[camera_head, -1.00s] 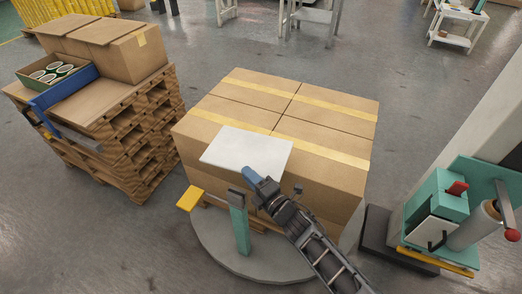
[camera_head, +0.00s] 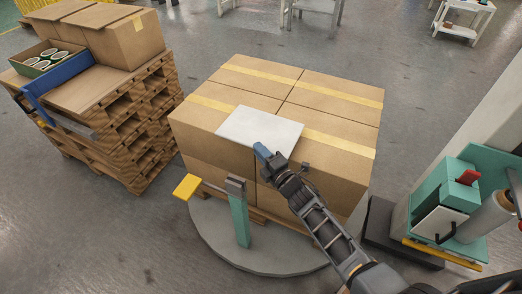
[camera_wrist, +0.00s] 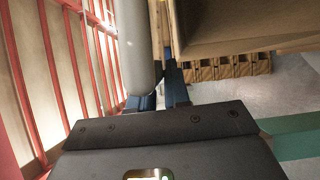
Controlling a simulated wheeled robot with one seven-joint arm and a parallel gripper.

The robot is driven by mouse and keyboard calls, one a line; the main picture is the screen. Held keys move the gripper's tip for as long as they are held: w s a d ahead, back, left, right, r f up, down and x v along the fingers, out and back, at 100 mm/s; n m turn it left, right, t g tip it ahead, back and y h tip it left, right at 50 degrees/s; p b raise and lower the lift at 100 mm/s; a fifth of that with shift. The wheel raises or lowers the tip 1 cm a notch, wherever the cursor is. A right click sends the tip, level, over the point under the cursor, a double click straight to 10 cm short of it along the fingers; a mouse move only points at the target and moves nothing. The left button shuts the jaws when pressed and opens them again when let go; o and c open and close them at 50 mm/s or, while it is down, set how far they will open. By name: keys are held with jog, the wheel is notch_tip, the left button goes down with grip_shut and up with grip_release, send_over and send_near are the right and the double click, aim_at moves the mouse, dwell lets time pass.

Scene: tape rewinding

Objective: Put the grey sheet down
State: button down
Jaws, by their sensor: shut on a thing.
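The grey sheet (camera_head: 258,126) is a flat, pale, four-sided piece above the front middle of the stacked cardboard boxes (camera_head: 235,72). It looks level, and I cannot tell whether it touches the box tops. My gripper (camera_head: 263,150), with blue fingers, is shut on the sheet's near edge, reaching from the front right. In the wrist view the sheet (camera_wrist: 135,45) shows as a narrow pale strip rising from between the blue fingers (camera_wrist: 160,100). The sheet hides part of the yellow tape and the box seams below it.
The boxes stand on a pallet on a round grey turntable (camera_head: 215,235). A green post (camera_head: 238,218) with a yellow plate stands in front. A green wrapping machine (camera_head: 455,205) is at right. Stacked pallets (camera_head: 140,125) with boxes stand at left. Grey floor lies between them.

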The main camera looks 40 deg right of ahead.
jog(key=shift+f+b, duration=0.35)
jog(key=shift+f, duration=0.4)
jog(key=shift+f, duration=0.15)
jog(key=c, duration=1)
grip_release()
